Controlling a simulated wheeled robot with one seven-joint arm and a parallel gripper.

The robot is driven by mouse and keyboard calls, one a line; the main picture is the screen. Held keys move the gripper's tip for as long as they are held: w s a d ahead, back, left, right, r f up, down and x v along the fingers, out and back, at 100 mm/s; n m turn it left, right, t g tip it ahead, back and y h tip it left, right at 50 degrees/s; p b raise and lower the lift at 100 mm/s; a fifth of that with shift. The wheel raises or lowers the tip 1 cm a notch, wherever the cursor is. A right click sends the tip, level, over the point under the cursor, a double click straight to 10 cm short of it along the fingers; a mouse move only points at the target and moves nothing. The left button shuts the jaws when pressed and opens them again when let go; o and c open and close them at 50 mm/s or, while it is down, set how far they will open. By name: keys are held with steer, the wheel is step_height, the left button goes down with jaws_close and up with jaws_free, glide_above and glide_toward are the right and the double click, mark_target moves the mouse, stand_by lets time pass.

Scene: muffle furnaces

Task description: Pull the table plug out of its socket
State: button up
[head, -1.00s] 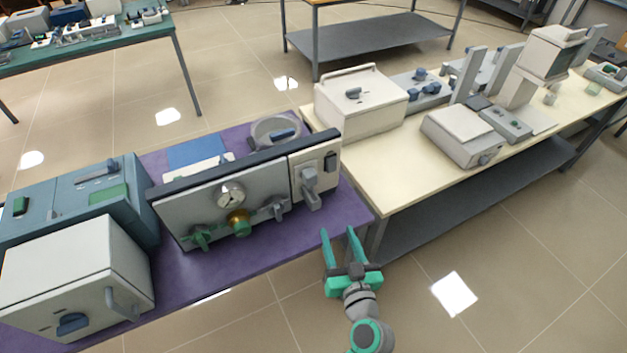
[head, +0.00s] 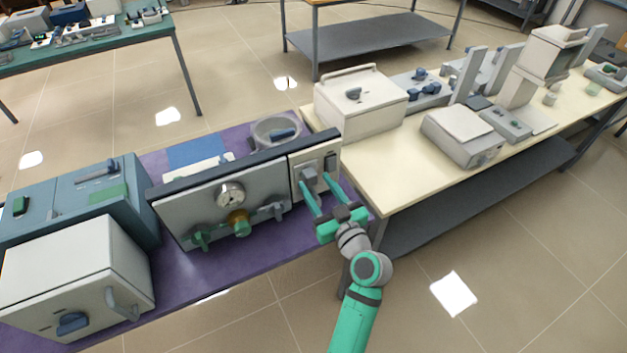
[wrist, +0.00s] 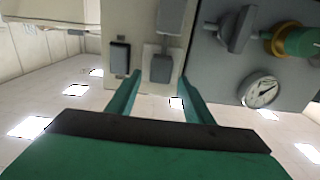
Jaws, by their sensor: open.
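The grey table plug (head: 309,175) sits in the socket on the pale plate at the right end of the grey panel. It also shows in the wrist view (wrist: 161,67), upside down, as a grey block with a lighter part (wrist: 170,18) beyond it. My gripper (head: 313,186) is open, its two green fingers pointing at the plate, one on each side of the plug. In the wrist view my fingertips (wrist: 160,80) flank the plug's near end, with gaps visible. I cannot tell whether either finger touches it.
A dark rocker switch (head: 331,161) sits beside the plug on the plate. Green and brass valves and a gauge (head: 230,195) are to the left on the panel (head: 270,185). The cream table (head: 385,185) stands close on the right. Open floor lies in front.

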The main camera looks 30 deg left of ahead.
steer(key=shift+x, duration=1.25)
steer(key=shift+c, duration=0.6)
